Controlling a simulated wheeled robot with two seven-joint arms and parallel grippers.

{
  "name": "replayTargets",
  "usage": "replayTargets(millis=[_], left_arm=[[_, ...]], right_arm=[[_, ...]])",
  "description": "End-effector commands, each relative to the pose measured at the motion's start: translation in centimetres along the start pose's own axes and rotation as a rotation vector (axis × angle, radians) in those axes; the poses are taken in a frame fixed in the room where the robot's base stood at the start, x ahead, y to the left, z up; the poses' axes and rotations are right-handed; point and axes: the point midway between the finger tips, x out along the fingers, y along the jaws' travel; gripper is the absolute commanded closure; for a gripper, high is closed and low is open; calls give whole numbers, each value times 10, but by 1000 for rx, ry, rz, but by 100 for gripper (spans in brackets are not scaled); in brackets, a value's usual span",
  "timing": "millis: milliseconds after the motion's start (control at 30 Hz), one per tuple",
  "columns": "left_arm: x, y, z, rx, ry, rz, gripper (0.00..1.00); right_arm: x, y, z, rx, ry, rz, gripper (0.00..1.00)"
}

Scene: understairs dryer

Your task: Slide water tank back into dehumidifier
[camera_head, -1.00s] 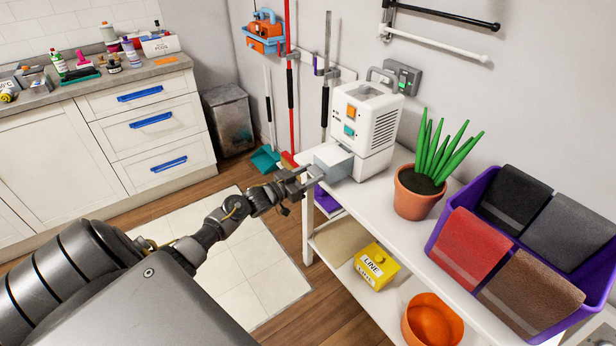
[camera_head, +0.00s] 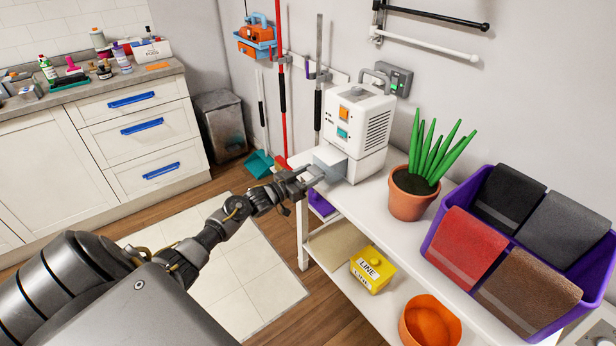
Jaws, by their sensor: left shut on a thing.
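The white dehumidifier (camera_head: 360,130) stands upright on the white shelf unit, with an orange and a teal button on its front. Its pale grey-blue water tank (camera_head: 330,160) sticks partly out of the lower front, towards the left. My left gripper (camera_head: 309,174) is shut on the outer end of the tank, at the left edge of the shelf top. The fingers are small in view, and how they grip the tank is hard to make out. My right gripper does not show.
A potted plant (camera_head: 408,195) stands right of the dehumidifier. A purple bin (camera_head: 440,243) with towels fills the right end. A yellow box (camera_head: 372,270) and an orange bowl (camera_head: 428,322) are lower down. Mops and brooms (camera_head: 281,100) hang behind. The tiled floor patch (camera_head: 225,270) is clear.

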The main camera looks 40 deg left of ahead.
Motion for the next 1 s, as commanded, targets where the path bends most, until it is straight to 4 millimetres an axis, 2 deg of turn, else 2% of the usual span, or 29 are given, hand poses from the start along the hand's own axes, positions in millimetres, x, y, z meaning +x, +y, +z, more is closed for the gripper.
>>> replayTargets(millis=[1000], left_arm=[[26,0,1,0,2,0,77]], right_arm=[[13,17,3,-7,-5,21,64]])
